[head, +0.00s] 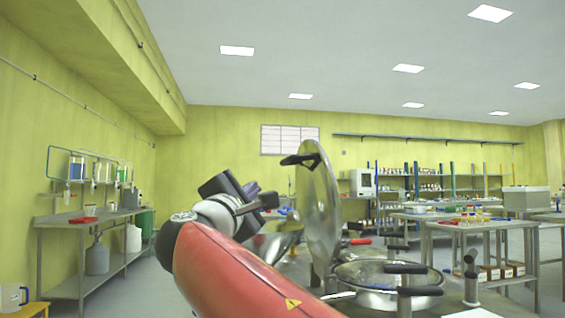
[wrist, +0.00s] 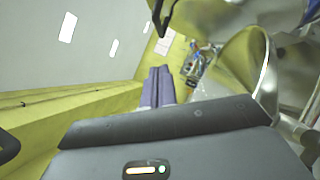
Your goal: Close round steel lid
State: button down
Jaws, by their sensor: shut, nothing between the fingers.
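The round steel lid (head: 322,215) stands open, nearly upright, in the middle of the head view. A black handle (head: 300,160) sticks out from its left face near the top. The round steel vessel opening (head: 372,274) is to the right of and below the lid. My gripper (head: 268,200) is shut and empty, to the left of the lid and apart from it. In the wrist view the shut fingers (wrist: 158,85) point away, with shiny curved steel (wrist: 243,60) to their right. A black handle-like part (wrist: 163,18) shows above the fingers.
Black clamp knobs (head: 405,269) stand around the vessel rim. Another curved steel surface (head: 270,241) lies left of the lid, behind my arm. A steel side bench (head: 75,222) stands at the left, and a lab table (head: 480,226) at the right. Open floor lies at the left.

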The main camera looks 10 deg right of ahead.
jog(key=p, duration=0.4)
send_near(288, 161)
jog(key=w, duration=0.4)
jog(key=shift+w+d+r+p, duration=0.15)
jog(key=shift+d+r+p, duration=0.2)
jog(key=shift+d, duration=0.25)
jog(key=shift+w+d+r+p, duration=0.2)
jog(key=shift+d+r, duration=0.3)
jog(key=shift+d, duration=0.05)
